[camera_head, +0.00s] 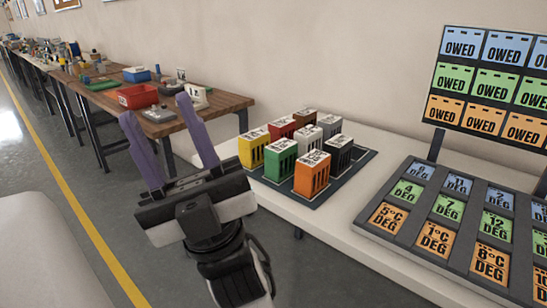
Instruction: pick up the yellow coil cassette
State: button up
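The yellow coil cassette (253,151) stands upright at the left corner of a group of cassettes on a dark mat (308,199). It has a pale labelled top and dark slots in its side. My gripper (157,107) is left of it in the picture, with two purple fingers spread wide and nothing between them. The fingers point up and away, and they appear apart from the cassette. The gap in depth between gripper and cassette is hard to judge.
A green cassette (279,162) and a red cassette (281,128) stand close beside the yellow one. Orange (311,176), brown, grey and black cassettes share the mat. A slanted label panel (462,218) stands to the right. A wooden workbench (228,103) with bins is behind my gripper.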

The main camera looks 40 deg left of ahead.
aim_at(251, 145)
jog(key=u, duration=1.3)
